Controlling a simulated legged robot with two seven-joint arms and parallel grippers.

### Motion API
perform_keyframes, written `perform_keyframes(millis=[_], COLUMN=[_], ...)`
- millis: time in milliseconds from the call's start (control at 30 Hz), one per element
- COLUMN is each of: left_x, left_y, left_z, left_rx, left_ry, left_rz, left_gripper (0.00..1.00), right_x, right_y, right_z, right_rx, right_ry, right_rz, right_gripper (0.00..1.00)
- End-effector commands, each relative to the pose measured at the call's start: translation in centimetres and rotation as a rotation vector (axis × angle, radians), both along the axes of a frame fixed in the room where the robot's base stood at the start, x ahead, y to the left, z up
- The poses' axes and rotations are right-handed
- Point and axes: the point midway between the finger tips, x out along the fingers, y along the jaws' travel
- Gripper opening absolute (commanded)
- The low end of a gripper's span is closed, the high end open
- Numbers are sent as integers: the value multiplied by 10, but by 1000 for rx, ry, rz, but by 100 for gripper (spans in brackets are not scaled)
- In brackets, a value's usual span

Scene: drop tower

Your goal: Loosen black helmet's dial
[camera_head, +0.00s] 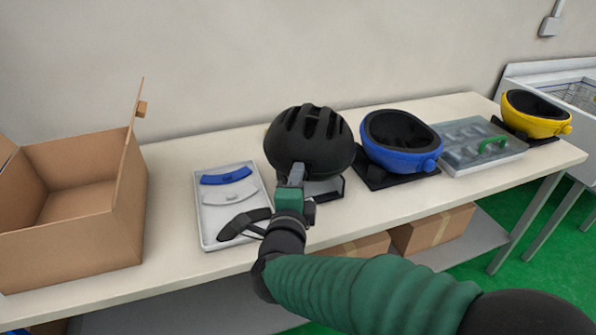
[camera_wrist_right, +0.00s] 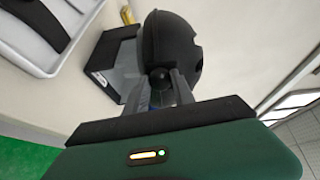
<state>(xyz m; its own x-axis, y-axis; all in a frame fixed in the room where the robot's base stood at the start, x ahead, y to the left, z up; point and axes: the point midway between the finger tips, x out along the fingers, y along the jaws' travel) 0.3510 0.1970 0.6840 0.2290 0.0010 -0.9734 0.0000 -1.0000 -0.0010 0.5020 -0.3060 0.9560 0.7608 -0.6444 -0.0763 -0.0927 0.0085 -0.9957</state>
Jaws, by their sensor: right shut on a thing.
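The black helmet (camera_head: 310,140) sits on a dark stand (camera_head: 327,188) on the table, with vents on top. In the right wrist view the black helmet (camera_wrist_right: 172,45) shows its rear with a small round dial (camera_wrist_right: 160,78). My right gripper (camera_head: 297,178) is at the helmet's near side. In the wrist view my right gripper (camera_wrist_right: 160,92) has its two fingers on either side of the dial, shut on it. The head view hides the dial behind the gripper. My left gripper is in neither view.
A white tray (camera_head: 206,222) with blue, white and black curved pieces lies left of the helmet. An open cardboard box (camera_head: 130,210) stands further left. A blue helmet (camera_head: 400,160), a grey case (camera_head: 455,163) and a yellow helmet (camera_head: 530,125) stand to the right.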

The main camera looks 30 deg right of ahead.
Motion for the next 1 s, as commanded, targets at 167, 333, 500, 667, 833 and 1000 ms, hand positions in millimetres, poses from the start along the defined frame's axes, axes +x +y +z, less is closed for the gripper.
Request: perform_keyframes(millis=[167,333,500,667,833,1000], left_x=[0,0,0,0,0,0], left_y=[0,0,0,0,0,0], left_z=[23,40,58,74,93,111], left_rx=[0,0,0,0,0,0], left_ry=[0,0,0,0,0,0], left_rz=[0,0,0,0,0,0], left_gripper=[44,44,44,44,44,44], right_x=[1,0,1,0,0,0], right_y=[2,2,2,2,2,2], right_z=[4,3,3,3,3,3], right_rx=[-118,-233,-349,-457,-572,-688], right_ry=[122,236,347,455,566,679], right_rz=[19,30,43,54,67,79], right_gripper=[0,0,0,0,0,0])
